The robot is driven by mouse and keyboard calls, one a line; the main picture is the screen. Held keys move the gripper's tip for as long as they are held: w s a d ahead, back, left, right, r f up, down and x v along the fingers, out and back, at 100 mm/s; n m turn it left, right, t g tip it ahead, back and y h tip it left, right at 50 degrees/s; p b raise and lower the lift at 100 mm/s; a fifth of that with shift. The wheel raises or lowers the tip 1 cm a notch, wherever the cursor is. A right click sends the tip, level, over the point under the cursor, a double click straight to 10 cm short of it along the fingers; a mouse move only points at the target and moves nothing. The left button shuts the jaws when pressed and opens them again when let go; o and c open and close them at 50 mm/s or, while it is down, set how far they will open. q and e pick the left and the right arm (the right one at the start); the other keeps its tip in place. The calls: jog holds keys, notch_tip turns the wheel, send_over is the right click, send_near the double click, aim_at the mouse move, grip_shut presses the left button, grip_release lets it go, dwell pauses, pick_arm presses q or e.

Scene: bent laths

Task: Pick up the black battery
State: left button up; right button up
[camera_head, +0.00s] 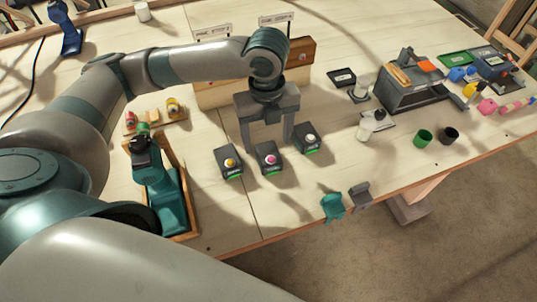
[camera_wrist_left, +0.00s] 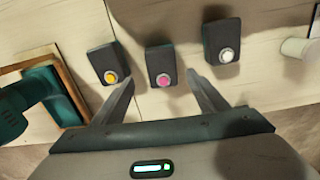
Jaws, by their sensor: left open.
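Three small black box-like blocks stand in a row on the pale wooden table. One has an orange button (camera_head: 229,162), one a pink button (camera_head: 268,158) and one a white button (camera_head: 307,138). They also show in the left wrist view as the orange-button block (camera_wrist_left: 103,60), pink-button block (camera_wrist_left: 160,62) and white-button block (camera_wrist_left: 222,40). I cannot tell for sure which is the black battery. My left gripper (camera_head: 267,140) is open and empty, pointing down, its fingers spread on either side of the pink-button block in the left wrist view (camera_wrist_left: 160,80). No contact is visible.
A wooden tray (camera_head: 186,195) with a teal power tool (camera_head: 166,195) stands left of the blocks. Teal (camera_head: 333,206) and grey (camera_head: 360,195) clips sit at the front edge. A grey caddy (camera_head: 408,92) and cups stand right. Bare table lies in front of the blocks.

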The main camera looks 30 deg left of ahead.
aim_at(269, 153)
pick_arm(q)
jog(key=shift+f, duration=0.55)
jog(key=shift+f, duration=0.15)
jog(key=shift+f+p, duration=0.3)
jog(key=shift+p, duration=0.05)
jog(key=f+p, duration=0.1)
jog(key=f, duration=0.2)
jog(key=shift+w, duration=0.2)
jog(key=shift+f, duration=0.65)
